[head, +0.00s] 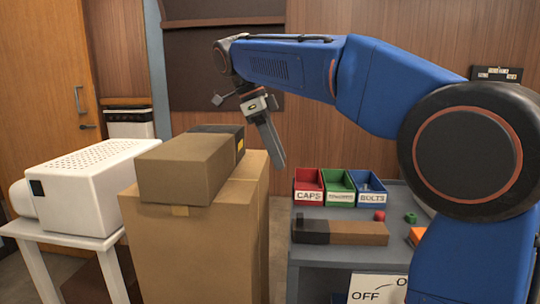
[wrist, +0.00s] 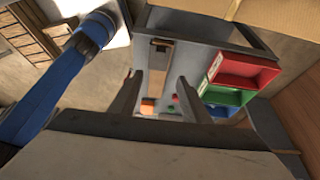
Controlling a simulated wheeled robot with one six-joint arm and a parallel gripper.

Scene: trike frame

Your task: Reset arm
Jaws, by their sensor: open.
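My gripper (head: 274,150) hangs from the end of my blue arm, pointing down, in the upper middle of the head view. It is in the air, beside the stacked cardboard boxes and above the left side of the grey table. In the wrist view my gripper (wrist: 157,98) shows two dark fingers spread apart with nothing between them. Past the fingers the grey table lies below, with small red and green pieces on it.
A small cardboard box (head: 185,170) lies on a tall carton (head: 205,245). Red (head: 308,186), green (head: 338,187) and blue (head: 369,187) bins stand at the back of the grey table (head: 325,257). A brown block (head: 352,232) lies in front. A white machine (head: 90,185) stands left.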

